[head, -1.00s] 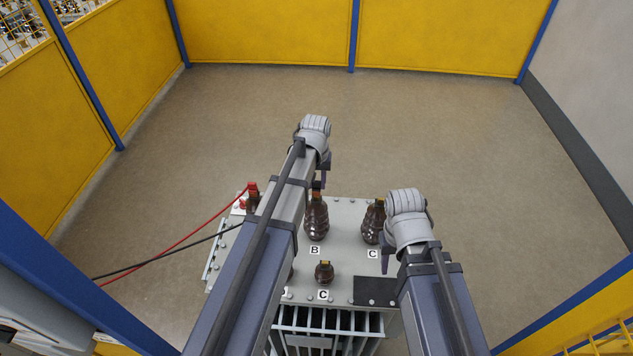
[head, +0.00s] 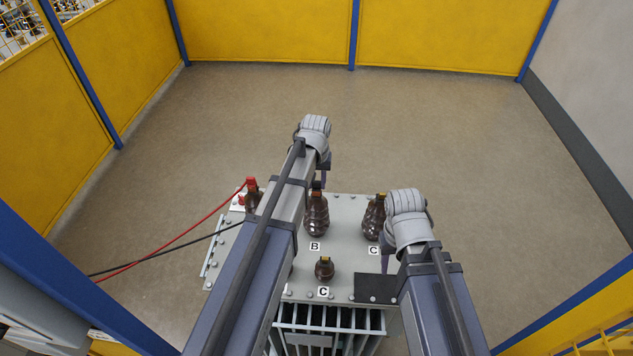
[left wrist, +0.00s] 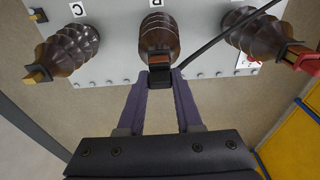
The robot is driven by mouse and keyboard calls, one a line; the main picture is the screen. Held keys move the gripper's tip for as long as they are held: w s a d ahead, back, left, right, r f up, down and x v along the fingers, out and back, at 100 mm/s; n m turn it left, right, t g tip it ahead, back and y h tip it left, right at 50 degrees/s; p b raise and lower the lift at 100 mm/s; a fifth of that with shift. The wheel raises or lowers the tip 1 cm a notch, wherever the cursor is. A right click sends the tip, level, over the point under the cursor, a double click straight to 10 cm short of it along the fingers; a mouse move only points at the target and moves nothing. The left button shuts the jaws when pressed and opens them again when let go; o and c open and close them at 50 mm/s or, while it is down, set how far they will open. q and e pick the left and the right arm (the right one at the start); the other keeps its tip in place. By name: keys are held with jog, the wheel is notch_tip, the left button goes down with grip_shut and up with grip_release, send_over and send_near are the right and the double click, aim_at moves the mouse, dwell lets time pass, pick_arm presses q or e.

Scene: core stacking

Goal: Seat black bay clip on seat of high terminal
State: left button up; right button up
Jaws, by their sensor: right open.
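The black clip (left wrist: 160,80), with its black cable, is between the fingertips of my left gripper (left wrist: 162,76) in the left wrist view. The fingers appear closed on its sides. The clip overlaps the top of the middle brown bushing (left wrist: 158,38), labelled B; I cannot tell whether it is seated. In the head view my left gripper (head: 325,172) is over the tall B bushing (head: 316,215), and the arm hides the clip. My right gripper (head: 386,252) is open beside the tall C bushing (head: 374,217), partly hidden by its own wrist.
A red clip (head: 251,182) with a red cable sits on the left tall bushing (head: 253,200). A small bushing (head: 324,268) stands in front of B on the grey transformer lid (head: 343,215). Black cable (head: 150,260) runs off left. Floor beyond is clear.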

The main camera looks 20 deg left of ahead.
aim_at(317, 190)
pick_arm(q)
jog(key=o, duration=0.5)
jog(key=shift+o, duration=0.2)
jog(key=shift+r, duration=0.1)
notch_tip(317, 190, up, 8)
jog(key=p, duration=0.8)
jog(key=shift+s+f, duration=0.2)
jog(key=shift+s, duration=0.25)
jog(key=shift+d, duration=0.1)
jog(key=shift+s+f, duration=0.1)
jog(key=s+d+f+m+b, duration=0.2)
jog(key=s+d+f+b, duration=0.2)
jog(key=s, duration=0.2)
jog(key=s+d+f+m+g+b, duration=0.1)
jog(key=s+d+f+m+b, duration=0.1)
jog(key=s+d+f+b, duration=0.2)
jog(key=s+d+f+m+y+b, duration=0.1)
jog(key=s+d+f+b, duration=0.3)
jog(key=s, duration=0.6)
jog(key=shift+d+f+m+g+b, duration=0.35)
jog(key=shift+d+m+b, duration=0.15)
jog(key=shift+d+m, duration=0.15)
